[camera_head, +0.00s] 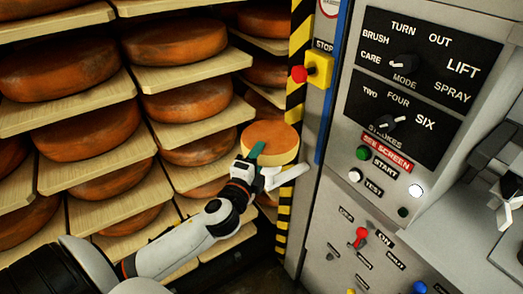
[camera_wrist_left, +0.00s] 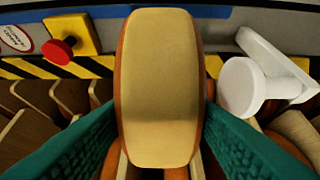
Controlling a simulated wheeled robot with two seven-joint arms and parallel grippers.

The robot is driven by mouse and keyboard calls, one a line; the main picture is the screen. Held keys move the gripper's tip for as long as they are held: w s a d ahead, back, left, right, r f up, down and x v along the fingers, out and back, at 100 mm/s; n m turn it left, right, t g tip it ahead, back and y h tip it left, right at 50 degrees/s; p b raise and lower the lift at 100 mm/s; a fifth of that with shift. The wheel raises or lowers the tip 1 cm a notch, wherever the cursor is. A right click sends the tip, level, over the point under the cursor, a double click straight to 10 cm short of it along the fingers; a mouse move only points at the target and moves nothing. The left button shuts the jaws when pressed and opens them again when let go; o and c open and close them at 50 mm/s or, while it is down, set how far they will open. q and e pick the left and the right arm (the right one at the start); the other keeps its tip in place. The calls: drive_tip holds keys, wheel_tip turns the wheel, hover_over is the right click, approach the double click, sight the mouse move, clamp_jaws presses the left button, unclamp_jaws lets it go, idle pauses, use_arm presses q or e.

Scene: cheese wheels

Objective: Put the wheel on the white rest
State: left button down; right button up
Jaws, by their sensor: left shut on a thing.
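A small cheese wheel (camera_head: 271,141) with an orange rind and a pale cut-looking band is held up in front of the racks. In the left wrist view the wheel (camera_wrist_left: 160,88) stands between the two green finger pads. My left gripper (camera_head: 256,155) is shut on it. The white rest (camera_head: 288,174) shows just below and right of the wheel in the head view, partly hidden by the gripper. In the left wrist view the rest (camera_wrist_left: 243,88) has a round white pad on a bracket, right of the wheel and apart from it. My right gripper is not clearly seen.
Wooden shelves (camera_head: 70,98) with several large orange wheels fill the left. A yellow-black striped post (camera_head: 299,45) with a red stop button (camera_head: 299,74) stands behind the wheel. A grey control panel (camera_head: 340,205) with knobs and switches is at the right.

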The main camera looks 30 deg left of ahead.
use_arm(q)
drive_tip(key=shift+f, duration=0.4)
drive_tip(key=shift+w+f, duration=0.15)
drive_tip(key=shift+f, duration=0.1)
wheel_tip(320, 180, down, 4)
drive_tip(key=shift+r+b, duration=0.1)
drive_tip(key=shift+b, duration=0.3)
drive_tip(key=c, duration=0.6)
unclamp_jaws()
drive_tip(key=shift+f, duration=0.25)
drive_tip(key=shift+c, duration=0.2)
